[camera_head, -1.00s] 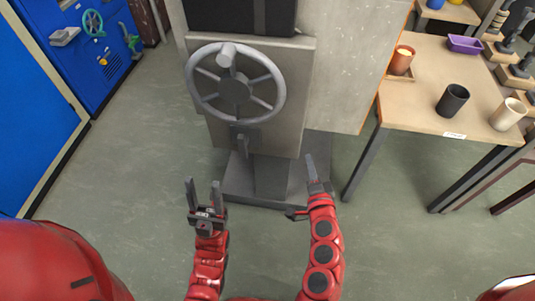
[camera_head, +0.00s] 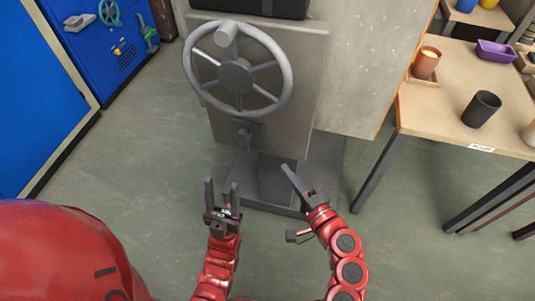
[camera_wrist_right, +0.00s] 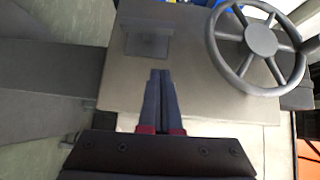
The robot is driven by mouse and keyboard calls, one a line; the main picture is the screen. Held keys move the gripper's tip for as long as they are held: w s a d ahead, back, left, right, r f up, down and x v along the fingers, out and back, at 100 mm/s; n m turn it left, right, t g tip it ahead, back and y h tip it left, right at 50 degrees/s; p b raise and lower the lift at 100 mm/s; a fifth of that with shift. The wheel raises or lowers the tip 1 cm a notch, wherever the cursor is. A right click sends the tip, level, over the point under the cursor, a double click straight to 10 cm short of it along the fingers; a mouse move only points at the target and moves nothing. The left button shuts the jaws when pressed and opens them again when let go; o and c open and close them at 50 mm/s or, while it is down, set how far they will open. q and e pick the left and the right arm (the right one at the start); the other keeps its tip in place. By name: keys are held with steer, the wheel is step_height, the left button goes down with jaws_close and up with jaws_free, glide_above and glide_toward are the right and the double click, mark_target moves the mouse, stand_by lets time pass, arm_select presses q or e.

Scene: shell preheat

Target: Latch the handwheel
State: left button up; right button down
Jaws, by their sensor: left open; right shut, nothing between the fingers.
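The grey handwheel (camera_head: 238,70) with its knob (camera_head: 226,34) near the top is mounted on a grey panel (camera_head: 310,90) in the head view. It also shows at the upper right in the right wrist view (camera_wrist_right: 262,40). A small dark latch-like fitting (camera_head: 246,133) sits on the panel below the wheel. My left gripper (camera_head: 221,184) is open and empty, pointing up below the panel. My right gripper (camera_head: 285,168) is shut and empty, at the panel's lower right, apart from the wheel. Its closed fingers (camera_wrist_right: 160,75) point towards the panel in the wrist view.
A wooden table (camera_head: 450,85) stands on the right with an orange-brown cup (camera_head: 426,63), a dark cup (camera_head: 481,109) and a purple tray (camera_head: 496,51). A blue cabinet (camera_head: 100,40) stands at the back left. The floor (camera_head: 125,135) left of the panel is clear.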

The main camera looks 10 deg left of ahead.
glide_toward(248, 136)
steer(key=w, duration=0.4)
steer(key=shift+w+a, duration=0.1)
steer(key=shift+a, duration=1.85)
